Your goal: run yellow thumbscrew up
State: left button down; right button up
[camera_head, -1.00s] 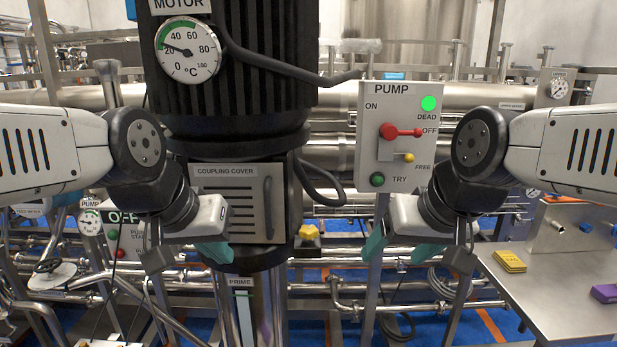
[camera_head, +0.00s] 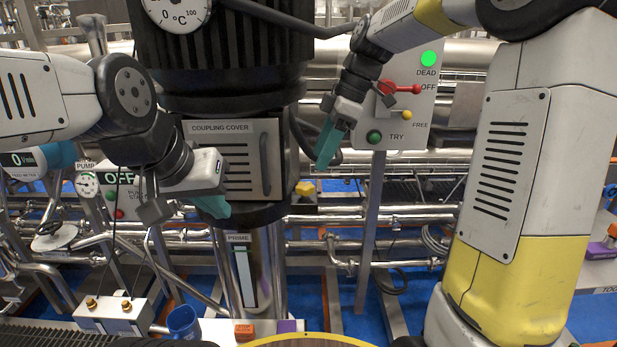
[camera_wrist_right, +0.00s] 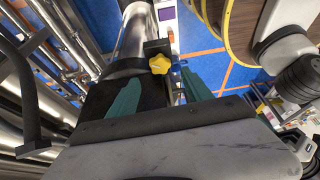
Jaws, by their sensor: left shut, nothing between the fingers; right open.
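The yellow thumbscrew (camera_head: 306,188) sits at the right side of the coupling cover (camera_head: 235,160), low on the motor housing. It also shows in the right wrist view (camera_wrist_right: 160,64), as a lobed knob on a black block, ahead of and between the fingertips. My right gripper (camera_head: 326,150) is open and empty, its teal fingers pointing down, above and slightly right of the thumbscrew and apart from it. It also shows in the right wrist view (camera_wrist_right: 160,92). My left gripper (camera_head: 212,206) is shut and empty, in front of the area below the coupling cover.
The pump switch panel (camera_head: 400,148), with a red handle and green lamp, stands just behind my right gripper. A black cable (camera_head: 310,145) hangs near the thumbscrew. A blue mug (camera_head: 184,322) and a metal box (camera_head: 112,315) stand low at left. Pipes run behind.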

aim_at(307, 185)
jog(key=x, duration=0.8)
jog(key=shift+r, duration=0.1)
grip_shut()
